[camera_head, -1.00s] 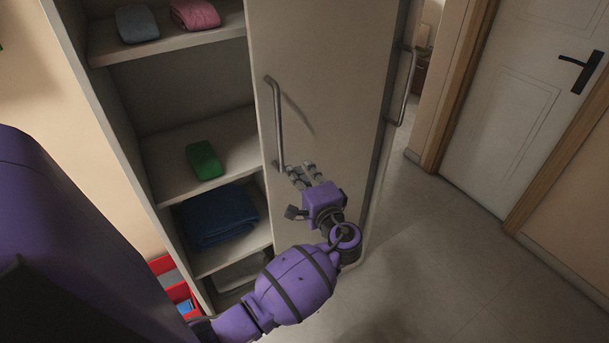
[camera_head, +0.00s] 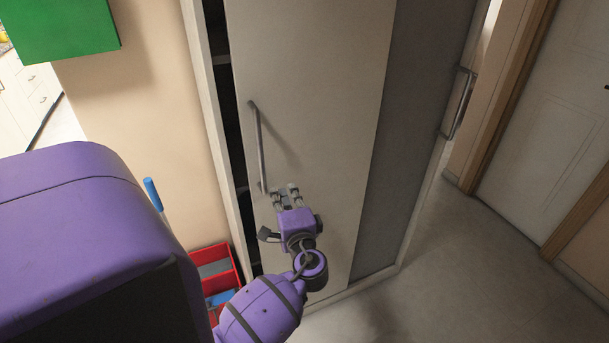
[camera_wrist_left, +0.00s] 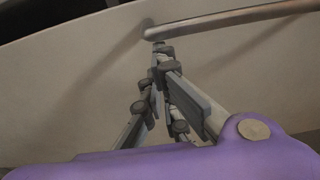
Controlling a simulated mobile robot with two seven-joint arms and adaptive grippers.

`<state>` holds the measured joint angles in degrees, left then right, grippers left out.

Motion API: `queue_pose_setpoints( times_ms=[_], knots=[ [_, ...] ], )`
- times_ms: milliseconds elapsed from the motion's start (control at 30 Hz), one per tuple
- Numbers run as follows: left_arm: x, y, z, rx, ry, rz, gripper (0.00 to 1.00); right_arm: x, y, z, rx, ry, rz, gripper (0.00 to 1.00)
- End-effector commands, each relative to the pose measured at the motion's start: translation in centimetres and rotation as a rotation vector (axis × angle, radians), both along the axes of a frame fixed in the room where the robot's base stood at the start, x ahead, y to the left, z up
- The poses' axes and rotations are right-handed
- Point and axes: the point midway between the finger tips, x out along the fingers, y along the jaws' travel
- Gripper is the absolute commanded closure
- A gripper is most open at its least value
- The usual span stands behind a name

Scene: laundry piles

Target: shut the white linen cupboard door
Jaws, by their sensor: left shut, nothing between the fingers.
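The white linen cupboard door (camera_head: 312,90) stands nearly shut, with a narrow dark gap along its left edge. Its vertical bar handle (camera_head: 258,145) is near that edge. My left gripper (camera_head: 285,192) is at the lower end of the handle, against or very near the door face; I cannot tell whether it touches. In the left wrist view, the fingers (camera_wrist_left: 157,65) are together with nothing between them, and the handle (camera_wrist_left: 230,22) passes just beyond their tips. The cupboard's shelves are almost wholly hidden behind the door. My right gripper is not in view.
A grey panel (camera_head: 412,120) with a second bar handle (camera_head: 459,105) is right of the door. A red crate (camera_head: 238,270) stands on the floor at the cupboard's left. A green box (camera_head: 62,28) is at upper left. Floor (camera_head: 470,270) at right is clear.

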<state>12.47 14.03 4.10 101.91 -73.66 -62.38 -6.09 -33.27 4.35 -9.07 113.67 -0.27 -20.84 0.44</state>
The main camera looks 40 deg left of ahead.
Motion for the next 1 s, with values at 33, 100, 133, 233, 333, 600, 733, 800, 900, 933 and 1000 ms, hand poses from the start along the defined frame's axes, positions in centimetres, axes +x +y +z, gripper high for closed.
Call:
queue_pose_setpoints(
  times_ms=[33, 100, 133, 233, 333, 600, 733, 800, 900, 933, 1000],
  knots=[
    [-1.0, 0.3, 0.1, -0.001, -0.002, -0.001, 1.0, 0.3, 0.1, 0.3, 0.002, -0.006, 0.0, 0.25],
    [-2.2, 0.8, 0.1, -0.001, -0.002, -0.001, 1.0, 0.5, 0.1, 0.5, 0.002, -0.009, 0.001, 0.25],
    [-2.6, 1.0, 0.1, -0.001, -0.002, -0.002, 1.0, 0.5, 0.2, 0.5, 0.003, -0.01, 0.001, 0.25],
    [-3.7, 1.4, 0.0, -0.002, -0.001, -0.003, 1.0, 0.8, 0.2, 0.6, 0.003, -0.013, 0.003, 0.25],
    [-4.3, 1.7, 0.0, -0.002, -0.003, -0.004, 1.0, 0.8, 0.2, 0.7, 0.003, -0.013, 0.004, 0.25],
    [-4.9, 1.9, -0.1, -0.001, 0.0, -0.002, 1.0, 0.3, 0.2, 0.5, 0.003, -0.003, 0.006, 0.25],
    [-4.9, 1.9, -0.1, -0.001, 0.0, -0.001, 1.0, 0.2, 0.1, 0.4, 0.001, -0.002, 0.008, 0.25],
    [-4.9, 2.0, -0.1, -0.002, 0.0, 0.0, 1.0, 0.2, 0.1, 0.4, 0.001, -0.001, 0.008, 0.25],
    [-4.9, 2.0, -0.1, -0.002, 0.0, 0.001, 1.0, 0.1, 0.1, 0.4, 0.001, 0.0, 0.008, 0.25],
    [-4.8, 2.1, -0.1, -0.002, 0.0, 0.001, 1.0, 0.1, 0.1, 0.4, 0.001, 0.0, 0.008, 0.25],
    [-4.6, 2.2, -0.1, -0.001, 0.0, 0.001, 1.0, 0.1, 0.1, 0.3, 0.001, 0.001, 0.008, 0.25]
  ],
)
